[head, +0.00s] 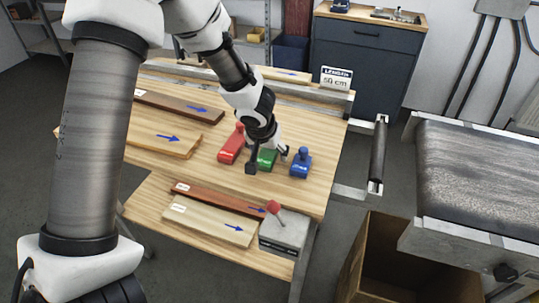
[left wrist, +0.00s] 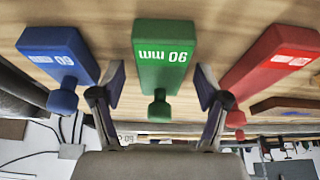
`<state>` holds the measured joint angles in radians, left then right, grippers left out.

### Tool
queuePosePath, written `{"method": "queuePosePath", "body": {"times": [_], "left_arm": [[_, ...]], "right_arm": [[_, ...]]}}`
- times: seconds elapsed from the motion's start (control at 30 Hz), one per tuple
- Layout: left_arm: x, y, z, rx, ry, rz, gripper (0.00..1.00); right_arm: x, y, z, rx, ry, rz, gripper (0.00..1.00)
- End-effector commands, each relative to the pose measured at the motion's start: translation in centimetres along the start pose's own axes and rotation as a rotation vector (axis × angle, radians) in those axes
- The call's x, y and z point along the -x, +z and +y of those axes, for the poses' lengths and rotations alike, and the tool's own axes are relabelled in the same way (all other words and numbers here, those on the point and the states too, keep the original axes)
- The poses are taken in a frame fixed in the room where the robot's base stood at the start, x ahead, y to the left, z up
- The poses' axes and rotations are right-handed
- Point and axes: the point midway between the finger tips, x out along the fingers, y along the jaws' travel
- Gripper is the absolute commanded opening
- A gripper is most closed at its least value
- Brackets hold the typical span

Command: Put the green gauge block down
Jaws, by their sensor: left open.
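The green gauge block (left wrist: 160,50) stands on the wooden bench between the blue block (left wrist: 60,55) and the red block (left wrist: 272,62). Its white label reads 90 mm, and its round green knob faces me in the left wrist view. My left gripper (head: 267,160) is open, with one finger on each side of the green block's knob end and gaps visible to both fingers. In the head view the green block (head: 267,161) is partly hidden by the gripper. The red block (head: 231,148) and blue block (head: 301,163) stand apart on either side. My right gripper is not in view.
Boards with blue arrows (head: 164,139) lie on the bench left of the blocks. More boards (head: 210,219) and a grey box with a red knob (head: 284,232) sit on the lower level. A "LENGTH 50 cm" sign (head: 336,77) stands at the back. A conveyor (head: 480,170) is at right.

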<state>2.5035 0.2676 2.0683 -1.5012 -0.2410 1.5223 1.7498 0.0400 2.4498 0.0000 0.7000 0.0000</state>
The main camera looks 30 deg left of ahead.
Motion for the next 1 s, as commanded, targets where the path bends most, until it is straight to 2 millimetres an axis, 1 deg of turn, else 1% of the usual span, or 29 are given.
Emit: {"method": "queuePosePath", "body": {"times": [0.13,0.17,0.2,0.27,0.3,0.37,0.67,0.77,0.87,0.97,1.0], "left_arm": [[0.1,-0.1,0.0,0.0,0.001,0.001,0.75],[0.1,-0.1,0.0,0.0,0.001,0.001,0.71],[0.1,-0.1,0.0,0.0,0.001,0.001,0.57],[0.1,-0.1,0.0,0.0,0.001,0.001,0.36],[0.1,-0.1,0.0,0.0,0.001,0.001,0.22],[0.1,0.0,0.0,0.0,0.001,0.001,0.01],[0.1,-0.1,0.0,0.0,0.001,0.0,0.0],[0.7,-0.3,0.0,0.0,0.0,0.001,0.0],[1.9,-0.8,0.0,0.001,0.0,0.003,0.0],[4.0,-1.8,0.0,0.002,0.0,0.004,0.0],[5.2,-2.2,0.0,0.002,0.001,0.006,0.0]], "right_arm": [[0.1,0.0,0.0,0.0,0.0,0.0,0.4],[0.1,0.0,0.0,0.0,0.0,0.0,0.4],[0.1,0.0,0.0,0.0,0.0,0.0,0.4],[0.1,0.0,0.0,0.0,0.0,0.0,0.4],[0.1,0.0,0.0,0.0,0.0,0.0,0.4],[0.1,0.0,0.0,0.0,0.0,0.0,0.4],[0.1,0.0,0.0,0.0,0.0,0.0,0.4],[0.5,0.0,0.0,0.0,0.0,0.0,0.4],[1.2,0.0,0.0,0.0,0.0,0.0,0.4],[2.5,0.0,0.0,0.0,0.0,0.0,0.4],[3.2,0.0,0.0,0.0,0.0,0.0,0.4]]}}
